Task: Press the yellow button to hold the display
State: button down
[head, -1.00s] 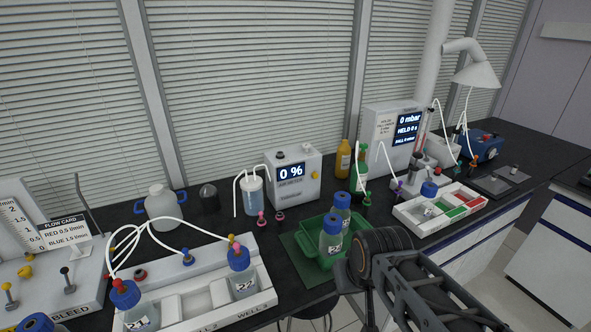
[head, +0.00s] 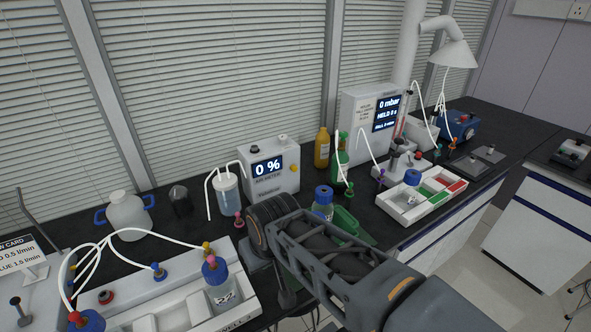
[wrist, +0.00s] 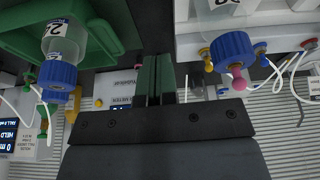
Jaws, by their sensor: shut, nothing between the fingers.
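The white meter (head: 269,171) stands on the black bench with its display reading 0 %. The yellow button (head: 295,168) is a small knob on its right side. In the wrist view, which is upside down, the meter (wrist: 122,108) shows beyond the fingers, with a small yellow spot (wrist: 98,102) that looks like the button. My gripper (wrist: 156,75) has its dark green fingers together and holds nothing. It is apart from the meter. In the head view my arm hides the fingers.
A green tray (head: 349,222) with a blue-capped bottle (head: 323,203) sits partly behind my arm. A white rack (head: 180,293) with tubed bottles is at left. A tubed jar (head: 228,195) stands left of the meter; amber (head: 322,148) and green bottles (head: 341,161) stand right.

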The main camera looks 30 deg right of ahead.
jog(key=w+d+r+m+t+y, duration=0.1)
jog(key=w+d+r+m+t, duration=0.15)
jog(key=w+d+m, duration=0.9)
jog(key=w+d+m+t, duration=0.1)
jog(key=w+d+m, duration=0.1)
jog(key=d, duration=0.6)
jog(key=w+d+m+t+h, duration=0.1)
jog(key=w+d+m, duration=0.2)
jog(key=d+m, duration=0.2)
jog(key=d, duration=0.3)
jog(key=shift+w+d+t, duration=0.2)
jog(key=shift+w+t, duration=0.15)
jog(key=shift+w+f, duration=0.1)
jog(key=p, duration=0.2)
send_near(295, 172)
jog(key=s+f+x, duration=0.1)
jog(key=x, duration=0.4)
jog(key=shift+w+p, duration=0.4)
jog(key=shift+w, duration=0.6)
